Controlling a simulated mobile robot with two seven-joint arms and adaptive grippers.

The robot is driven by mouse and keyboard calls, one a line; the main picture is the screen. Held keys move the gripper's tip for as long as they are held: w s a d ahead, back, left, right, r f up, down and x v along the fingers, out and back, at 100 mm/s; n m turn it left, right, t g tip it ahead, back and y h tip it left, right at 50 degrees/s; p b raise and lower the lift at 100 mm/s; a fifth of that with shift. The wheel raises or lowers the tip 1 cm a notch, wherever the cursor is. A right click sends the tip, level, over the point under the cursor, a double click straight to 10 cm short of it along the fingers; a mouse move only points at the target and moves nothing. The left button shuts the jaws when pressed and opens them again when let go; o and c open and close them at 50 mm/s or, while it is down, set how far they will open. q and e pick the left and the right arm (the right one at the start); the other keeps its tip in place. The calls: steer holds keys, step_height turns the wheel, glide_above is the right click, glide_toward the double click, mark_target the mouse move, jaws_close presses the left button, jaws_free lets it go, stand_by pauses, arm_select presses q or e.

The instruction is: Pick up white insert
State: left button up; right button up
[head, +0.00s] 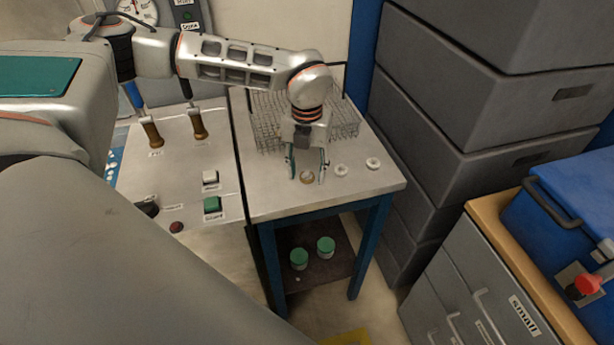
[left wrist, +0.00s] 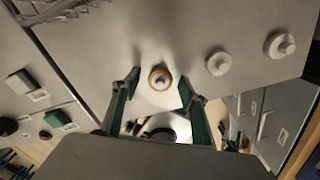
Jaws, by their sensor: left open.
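Two round white inserts, the nearer one (head: 341,169) and the farther one (head: 373,162), stand on the small table's top (head: 270,205) to the right of my left gripper. They also show at the upper right of the left wrist view, one (left wrist: 218,63) and the other (left wrist: 281,45). A third round piece with a brass-coloured rim and pale centre (head: 306,177) lies between my left gripper's spread fingers (head: 307,172); it is also in the left wrist view (left wrist: 160,77). The left gripper (left wrist: 160,86) is open, and the fingers stand apart from this piece. My right gripper is not in view.
A wire basket (head: 268,130) stands behind the gripper on the same table. A control panel (head: 185,175) with levers and buttons adjoins at left. Grey stacked boxes (head: 440,100) rise at right. Two green-topped jars (head: 326,247) stand on the lower shelf. The table's front is clear.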

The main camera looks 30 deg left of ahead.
arm_select(q)
steer(key=c, duration=1.1)
steer(key=shift+r, duration=0.1)
steer(key=shift+c, duration=0.2)
